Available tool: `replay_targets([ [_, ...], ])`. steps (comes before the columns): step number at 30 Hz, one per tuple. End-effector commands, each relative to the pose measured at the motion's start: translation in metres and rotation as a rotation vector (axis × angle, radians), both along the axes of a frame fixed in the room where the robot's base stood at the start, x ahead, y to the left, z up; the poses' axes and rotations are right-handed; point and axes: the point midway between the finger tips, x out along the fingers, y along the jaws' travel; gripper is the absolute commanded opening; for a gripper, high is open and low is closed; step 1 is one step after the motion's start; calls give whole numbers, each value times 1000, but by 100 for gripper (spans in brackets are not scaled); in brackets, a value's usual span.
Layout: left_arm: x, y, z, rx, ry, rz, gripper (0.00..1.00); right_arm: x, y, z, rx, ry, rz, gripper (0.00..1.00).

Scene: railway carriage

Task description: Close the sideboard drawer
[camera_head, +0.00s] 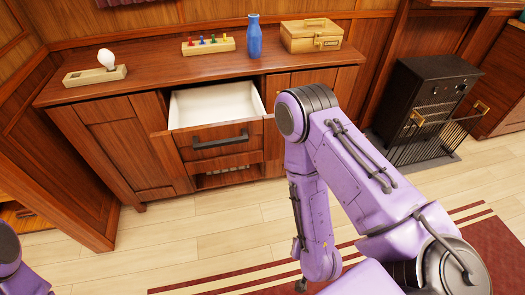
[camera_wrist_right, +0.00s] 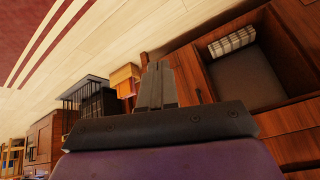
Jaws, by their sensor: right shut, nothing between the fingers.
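The wooden sideboard (camera_head: 120,115) stands against the back wall in the head view. Its drawer (camera_head: 210,142) is pulled out, with a white, empty-looking inside (camera_head: 215,104) and a dark bar handle (camera_head: 220,139) on the front. My right arm is in front of the sideboard's right part and hides some of it. My right gripper (camera_wrist_right: 156,68) shows in the wrist view with its two grey fingers together and nothing between them. It is apart from the drawer handle. My left gripper is out of view; only a bit of that arm shows at the lower left.
On the sideboard top are a bulb on a block (camera_head: 95,74), a peg board (camera_head: 208,46), a blue bottle (camera_head: 254,37) and a wicker case (camera_head: 311,36). A black stove (camera_head: 430,90) with a guard stands right. A dark open compartment (camera_wrist_right: 245,78) shows in the wrist view.

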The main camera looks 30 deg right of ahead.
Motion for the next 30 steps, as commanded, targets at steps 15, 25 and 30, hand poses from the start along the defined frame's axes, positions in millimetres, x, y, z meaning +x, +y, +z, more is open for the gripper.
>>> replay_targets([
  [15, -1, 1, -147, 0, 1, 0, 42, 173, 105, 149, 817, -1239, -528, 0],
  [25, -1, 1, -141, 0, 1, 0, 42, 236, 86, 150, 810, -1237, -532, 0],
  [30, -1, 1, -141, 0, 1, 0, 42, 270, 75, 149, 808, -1236, -530, 0],
])
